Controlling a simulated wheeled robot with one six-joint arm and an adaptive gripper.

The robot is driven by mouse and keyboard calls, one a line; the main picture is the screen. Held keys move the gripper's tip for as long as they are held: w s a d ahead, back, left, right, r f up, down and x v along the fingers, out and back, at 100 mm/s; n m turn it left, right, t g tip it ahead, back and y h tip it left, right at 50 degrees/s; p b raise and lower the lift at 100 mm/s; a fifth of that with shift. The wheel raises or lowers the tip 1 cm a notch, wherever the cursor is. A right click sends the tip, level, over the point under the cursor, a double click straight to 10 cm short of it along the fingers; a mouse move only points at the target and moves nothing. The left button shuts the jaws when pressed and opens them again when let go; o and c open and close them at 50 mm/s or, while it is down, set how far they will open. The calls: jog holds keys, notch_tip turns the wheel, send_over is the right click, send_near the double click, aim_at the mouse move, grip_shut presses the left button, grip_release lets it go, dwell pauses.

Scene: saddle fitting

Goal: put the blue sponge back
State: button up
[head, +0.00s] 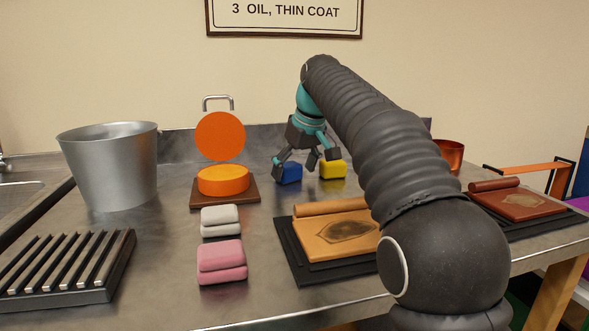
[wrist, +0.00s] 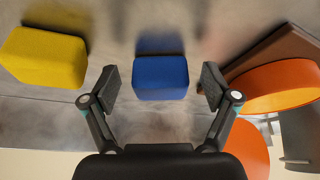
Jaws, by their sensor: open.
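The blue sponge (head: 289,173) sits on the steel counter toward the back, just left of the yellow sponge (head: 333,169). In the wrist view the blue sponge (wrist: 160,77) lies centred between my fingertips, with the yellow sponge (wrist: 45,57) off to the left. My gripper (head: 305,163) is above the counter at the blue sponge, its fingers spread. In the wrist view my gripper (wrist: 158,88) is open, with a gap on each side of the blue sponge. It holds nothing.
An orange round tin (head: 223,180) with its lid up stands on a brown board left of the blue sponge. White sponges (head: 220,221) and pink sponges (head: 221,262) are stacked nearer. A metal bucket (head: 110,165), slatted rack (head: 65,266) and leather piece (head: 335,232) surround the work area.

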jog(key=p+v, duration=0.2)
jog(key=v, duration=1)
jog(key=shift+r, duration=0.15)
dwell(1.0)
